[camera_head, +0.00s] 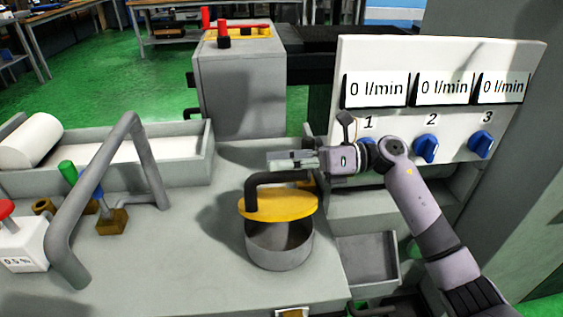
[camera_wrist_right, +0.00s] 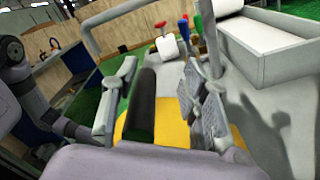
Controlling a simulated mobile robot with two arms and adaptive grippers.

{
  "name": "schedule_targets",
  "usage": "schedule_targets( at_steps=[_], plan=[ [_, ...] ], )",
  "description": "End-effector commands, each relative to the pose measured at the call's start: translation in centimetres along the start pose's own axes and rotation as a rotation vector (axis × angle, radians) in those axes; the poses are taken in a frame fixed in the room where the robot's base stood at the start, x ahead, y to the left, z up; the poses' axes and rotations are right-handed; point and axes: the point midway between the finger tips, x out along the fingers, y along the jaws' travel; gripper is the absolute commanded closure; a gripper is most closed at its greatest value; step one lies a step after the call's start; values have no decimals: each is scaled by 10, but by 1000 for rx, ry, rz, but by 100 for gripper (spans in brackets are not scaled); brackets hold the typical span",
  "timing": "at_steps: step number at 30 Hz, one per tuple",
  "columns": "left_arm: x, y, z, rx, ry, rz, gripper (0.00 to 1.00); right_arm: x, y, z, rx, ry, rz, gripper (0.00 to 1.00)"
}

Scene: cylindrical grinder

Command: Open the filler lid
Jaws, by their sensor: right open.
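The filler lid (camera_head: 278,206) is a yellow disc with a bent black handle (camera_head: 262,185). It stands raised and tilted over the back of a grey round filler (camera_head: 279,248), and the inside of the filler shows below its front edge. My right gripper (camera_head: 280,159) is just above the handle in the head view, its fingers pointing left. In the right wrist view the black handle (camera_wrist_right: 141,103) lies between the two open fingers, with the yellow lid (camera_wrist_right: 172,132) behind it. Whether a finger touches the handle cannot be told. My left gripper is not in view.
A white panel (camera_head: 400,60) with three blue knobs stands close behind my right arm. A grey bent tube (camera_head: 150,150) rises at left, near a grey trough (camera_head: 185,145). A grey box (camera_head: 240,90) stands behind. The bench between tube and filler is clear.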

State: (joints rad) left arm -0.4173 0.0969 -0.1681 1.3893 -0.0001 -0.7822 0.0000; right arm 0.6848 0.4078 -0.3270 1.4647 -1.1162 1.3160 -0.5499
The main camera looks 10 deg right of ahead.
Motion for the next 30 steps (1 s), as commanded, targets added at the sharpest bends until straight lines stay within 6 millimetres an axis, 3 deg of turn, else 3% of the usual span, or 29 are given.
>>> schedule_targets(
  at_steps=[7,11,24,30],
  plan=[
    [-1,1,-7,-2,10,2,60,-1,0,0,-1,0,0,59],
    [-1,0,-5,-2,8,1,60,-11,-1,0,0,1,-2,59],
    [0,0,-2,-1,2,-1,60,-98,-1,0,1,0,-3,59],
    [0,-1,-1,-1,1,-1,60,-118,-1,0,1,-1,-1,59]
  ],
)
